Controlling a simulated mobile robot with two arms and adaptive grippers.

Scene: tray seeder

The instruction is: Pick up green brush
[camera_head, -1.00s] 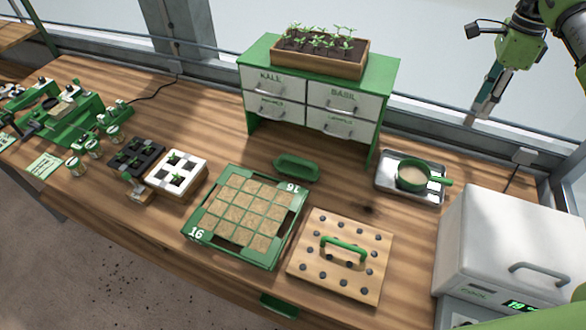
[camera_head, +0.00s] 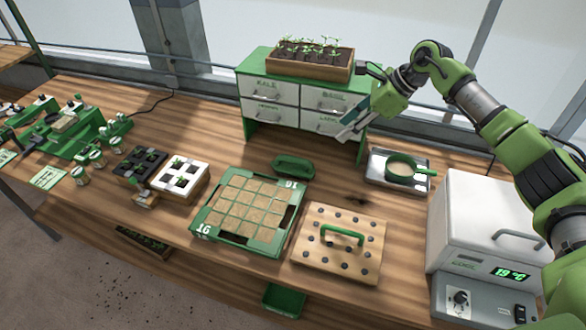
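The green brush (camera_head: 293,167) lies on the wooden bench behind the green seed tray (camera_head: 262,244), in front of the drawer cabinet. Its rounded green top faces up. My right gripper (camera_head: 347,136) hangs in the air at the right front of the cabinet, above and to the right of the brush, and does not touch it. Its fingers point down and left, seen nearly edge-on, so their gap cannot be made out. I see nothing held in it. My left gripper is not in view.
A cabinet (camera_head: 300,118) with a planter (camera_head: 308,62) on top stands behind. A dibber board (camera_head: 318,272), a metal tray (camera_head: 377,170) with a green sieve (camera_head: 401,167), and a white heated box (camera_head: 485,222) are to the right. Small pot trays (camera_head: 184,193) sit left.

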